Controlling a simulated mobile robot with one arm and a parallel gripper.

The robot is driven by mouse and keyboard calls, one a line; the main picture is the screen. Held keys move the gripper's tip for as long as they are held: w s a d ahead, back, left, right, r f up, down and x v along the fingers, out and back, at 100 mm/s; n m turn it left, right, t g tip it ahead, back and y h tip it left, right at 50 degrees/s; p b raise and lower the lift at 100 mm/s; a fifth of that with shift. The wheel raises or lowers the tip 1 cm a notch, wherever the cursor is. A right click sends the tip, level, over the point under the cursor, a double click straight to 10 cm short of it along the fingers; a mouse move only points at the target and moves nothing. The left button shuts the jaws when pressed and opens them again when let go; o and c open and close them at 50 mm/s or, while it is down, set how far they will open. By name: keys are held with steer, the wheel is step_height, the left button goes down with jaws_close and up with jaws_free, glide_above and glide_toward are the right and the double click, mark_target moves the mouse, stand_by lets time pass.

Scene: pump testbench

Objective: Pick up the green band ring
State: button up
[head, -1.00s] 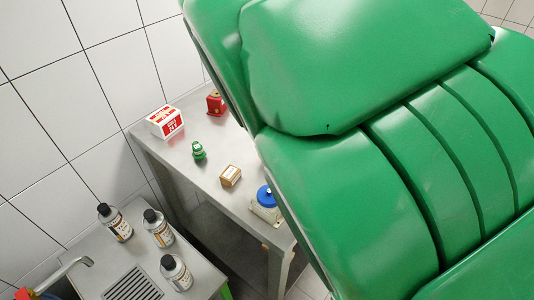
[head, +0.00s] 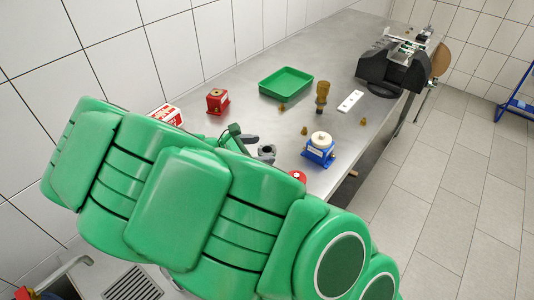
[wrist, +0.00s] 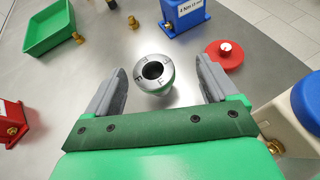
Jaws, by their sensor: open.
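The ring (wrist: 153,74) is a round grey-silver piece with a dark hole and letters on its top; a little green shows at its lower side in the wrist view. It stands on the steel table and also shows in the head view (head: 267,153). My gripper (wrist: 161,67) is open, with one grey finger on each side of the ring and visible gaps to it. Nothing is held. In the head view my gripper (head: 251,146) is beside the ring, largely hidden by my green arm.
A red disc (wrist: 225,55) lies close to the right finger. A blue-based block (head: 319,149), a green tray (head: 286,84), a red block (head: 217,102) and a brass fitting (head: 322,96) stand around. A white, blue-capped part (wrist: 288,112) is at the wrist view's right.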

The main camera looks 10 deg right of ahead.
mark_target(271, 150)
steer(key=shift+w+a+f+n+t, duration=0.2)
steer(key=shift+a+f+n, duration=0.15)
steer(key=shift+a, duration=0.2)
steer(key=shift+w+a+f+n+t, duration=0.1)
steer(key=shift+a+f+n+t, duration=0.15)
steer(key=shift+a, duration=0.25)
steer(key=shift+s+x, duration=0.15)
steer(key=shift+x, duration=1.8)
steer(key=shift+s+x, duration=0.1)
steer(key=shift+x, duration=1.8)
steer(key=shift+d, duration=0.1)
steer(key=c, duration=1.2)
steer(key=shift+o, duration=0.2)
steer(key=shift+r, duration=0.1)
